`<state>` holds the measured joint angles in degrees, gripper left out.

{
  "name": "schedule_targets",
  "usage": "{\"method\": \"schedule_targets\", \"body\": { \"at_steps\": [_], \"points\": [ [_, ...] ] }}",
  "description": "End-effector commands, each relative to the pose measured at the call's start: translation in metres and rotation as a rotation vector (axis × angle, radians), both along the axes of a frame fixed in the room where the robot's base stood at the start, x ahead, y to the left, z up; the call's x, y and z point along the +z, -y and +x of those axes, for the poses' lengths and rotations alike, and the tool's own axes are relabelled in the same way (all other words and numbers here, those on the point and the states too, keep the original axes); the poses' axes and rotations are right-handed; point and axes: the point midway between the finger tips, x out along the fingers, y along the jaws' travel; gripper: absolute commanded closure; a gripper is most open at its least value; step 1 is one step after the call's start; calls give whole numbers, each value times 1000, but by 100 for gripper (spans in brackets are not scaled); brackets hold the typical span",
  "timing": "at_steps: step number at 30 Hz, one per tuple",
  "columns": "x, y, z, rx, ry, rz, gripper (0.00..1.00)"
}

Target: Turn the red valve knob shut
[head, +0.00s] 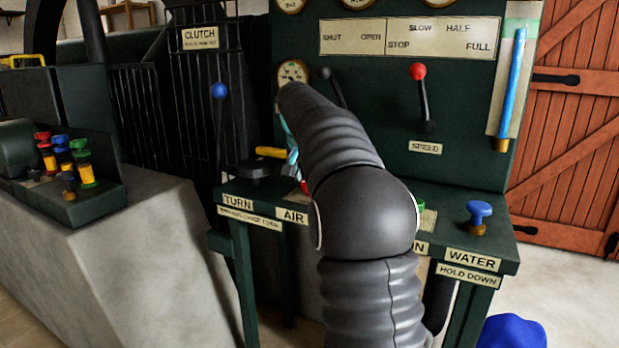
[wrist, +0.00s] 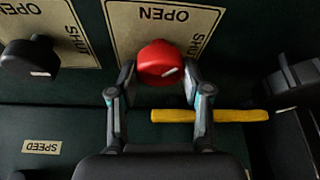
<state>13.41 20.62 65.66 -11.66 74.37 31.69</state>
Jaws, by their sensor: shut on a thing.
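The red valve knob (wrist: 158,62) is in the upper middle of the wrist view, in front of a cream plate (wrist: 124,25). The plate reads OPEN above the knob and SHUT to its right. A short white mark sits on the knob's lower right. My gripper (wrist: 159,74) has one finger on each side of the knob and is shut on it. In the head view my arm hides most of the gripper; a teal piece of it (head: 292,145) shows left of the arm. A bit of red shows below that, and I cannot tell whether it is the knob.
A black knob (wrist: 30,60) with its own plate is to the left in the wrist view. A yellow bar (wrist: 235,115) lies behind the right finger. In the head view, a blue-topped lever (head: 219,92), a red-topped lever (head: 418,72) and a blue button (head: 479,210) stand around my arm.

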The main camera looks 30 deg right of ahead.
Motion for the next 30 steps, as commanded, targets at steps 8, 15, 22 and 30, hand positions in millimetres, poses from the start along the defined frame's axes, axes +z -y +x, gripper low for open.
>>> {"method": "schedule_targets", "body": {
  "at_steps": [8, 15, 22, 30],
  "points": [
    [-1, -1, 2, -263, 0, -2, 86],
    [-1, -1, 3, -490, 0, -2, 86],
    [-1, -1, 4, -688, 1, -1, 86],
    [-1, -1, 5, -853, 1, 0, 86]
  ]
}}
